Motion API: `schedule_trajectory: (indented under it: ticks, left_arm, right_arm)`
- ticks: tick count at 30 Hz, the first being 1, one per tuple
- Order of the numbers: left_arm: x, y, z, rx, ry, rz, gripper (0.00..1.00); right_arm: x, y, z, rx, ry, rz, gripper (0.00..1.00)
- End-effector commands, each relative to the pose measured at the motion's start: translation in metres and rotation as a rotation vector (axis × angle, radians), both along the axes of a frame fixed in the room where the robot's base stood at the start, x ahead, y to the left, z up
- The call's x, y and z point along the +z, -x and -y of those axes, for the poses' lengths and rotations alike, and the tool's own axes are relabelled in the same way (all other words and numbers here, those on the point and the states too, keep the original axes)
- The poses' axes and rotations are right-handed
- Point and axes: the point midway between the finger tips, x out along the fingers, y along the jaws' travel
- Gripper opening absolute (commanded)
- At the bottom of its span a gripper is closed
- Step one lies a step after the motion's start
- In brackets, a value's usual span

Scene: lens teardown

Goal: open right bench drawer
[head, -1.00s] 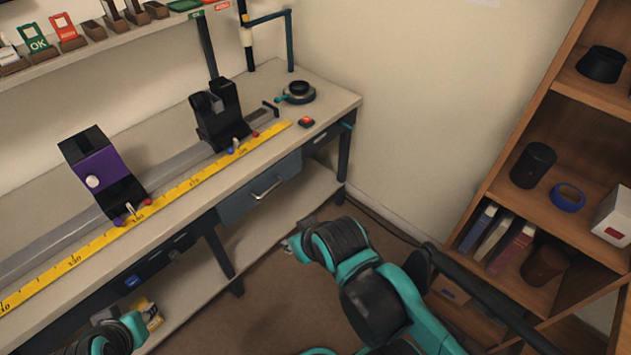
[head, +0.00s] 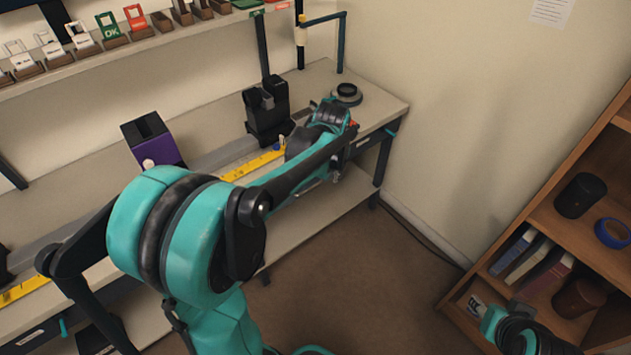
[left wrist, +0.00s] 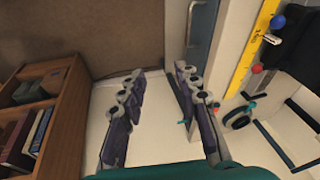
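The right bench drawer has a blue-grey front, seen in the left wrist view (left wrist: 203,35) at the top right of centre, with a thin pale handle (left wrist: 190,18). In the head view my left arm covers most of the drawer, and its silver handle (head: 318,189) shows just under the arm. My left gripper (left wrist: 160,72) is open and empty in the left wrist view. Its right finger is close to the drawer front, with the handle beyond the fingertips. Its fingers are not clear in the head view. My right arm is at the lower right of the head view; its gripper does not show.
The bench top (head: 385,103) carries a yellow ruler (head: 250,166), a black holder (head: 266,112) and a purple-and-black block (head: 155,140). A wooden shelf (head: 540,215) with books stands at the right. The floor (head: 400,260) between is clear.

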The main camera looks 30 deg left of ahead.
Motion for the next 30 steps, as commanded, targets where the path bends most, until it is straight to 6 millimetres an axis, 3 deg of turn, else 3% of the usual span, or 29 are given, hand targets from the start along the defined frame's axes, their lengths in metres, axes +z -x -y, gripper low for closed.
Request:
schedule_trajectory:
  ticks: [1, 3, 9, 12, 17, 30]
  left_arm:
    - [-0.011, -0.020, -0.014, -0.010, -0.012, -0.031, 0.33]
    - [-0.031, -0.040, -0.030, -0.032, -0.027, -0.076, 0.33]
    - [-0.094, -0.077, -0.072, -0.085, -0.055, -0.185, 0.33]
    - [-0.118, -0.085, -0.085, -0.103, -0.060, -0.221, 0.33]
    - [-0.140, -0.090, -0.095, -0.118, -0.064, -0.250, 0.33]
    - [-0.206, -0.094, -0.107, -0.120, -0.065, -0.253, 0.33]
  right_arm:
    - [0.005, 0.000, 0.000, 0.000, 0.000, 0.000, 0.40]
    - [0.009, 0.000, 0.000, 0.000, 0.000, 0.000, 0.40]
    - [0.017, 0.000, 0.000, 0.000, 0.000, 0.000, 0.40]
    - [0.019, 0.000, 0.000, 0.000, 0.000, 0.000, 0.40]
    - [0.020, 0.000, 0.000, 0.000, 0.000, 0.000, 0.40]
    - [-0.007, 0.000, 0.000, 0.000, 0.000, 0.000, 0.40]
